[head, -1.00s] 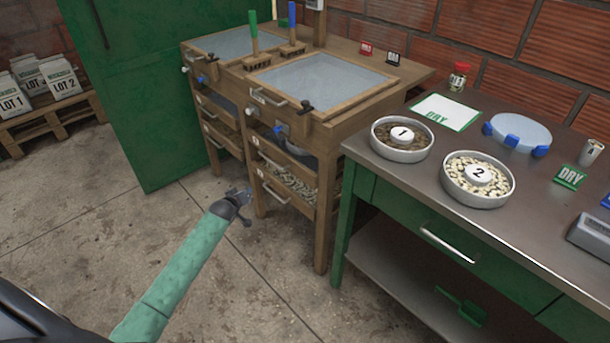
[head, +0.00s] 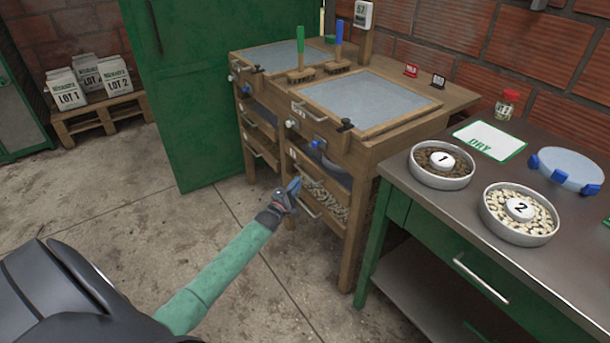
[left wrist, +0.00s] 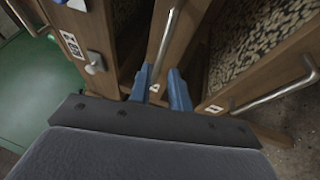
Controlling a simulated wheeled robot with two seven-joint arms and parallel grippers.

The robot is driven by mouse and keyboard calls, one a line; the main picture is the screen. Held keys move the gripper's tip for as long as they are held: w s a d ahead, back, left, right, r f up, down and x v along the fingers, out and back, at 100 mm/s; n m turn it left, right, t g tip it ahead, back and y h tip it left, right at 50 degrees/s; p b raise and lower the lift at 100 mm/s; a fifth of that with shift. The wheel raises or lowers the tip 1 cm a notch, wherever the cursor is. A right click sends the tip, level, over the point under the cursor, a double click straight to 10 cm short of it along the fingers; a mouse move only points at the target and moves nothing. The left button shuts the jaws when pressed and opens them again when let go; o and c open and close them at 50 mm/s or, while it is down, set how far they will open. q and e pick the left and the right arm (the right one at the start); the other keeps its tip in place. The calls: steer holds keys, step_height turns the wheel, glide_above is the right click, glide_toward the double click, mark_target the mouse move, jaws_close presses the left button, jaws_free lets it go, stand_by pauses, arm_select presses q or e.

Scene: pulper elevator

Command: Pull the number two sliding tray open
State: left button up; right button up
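A wooden sorting cabinet (head: 362,165) has slatted sliding trays in two columns under screened tops. The right column holds a lower tray of pale beans (head: 325,195) with a metal front handle (head: 308,207). Small number labels sit on the tray fronts, too small to read. My left gripper (head: 296,187) is in front of this column, close to that handle. My right gripper is not in view.
A steel-topped green table (head: 440,220) with bean bowls 1 (head: 441,165) and 2 (head: 519,214) stands at the right. A green cabinet (head: 190,90) is behind at left. Sacks stand on a pallet (head: 98,113). The concrete floor before the trays is clear.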

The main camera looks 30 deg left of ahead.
mark_target(305, 174)
arm_select(q)
steer(key=shift+w+r, duration=0.2)
steer(key=shift+w, duration=0.8)
steer(key=shift+w+r, duration=0.15)
steer(key=shift+w, duration=0.85)
steer(key=shift+w+r, duration=0.2)
steer(key=shift+w, duration=0.8)
steer(key=shift+c, duration=0.2)
jaws_close()
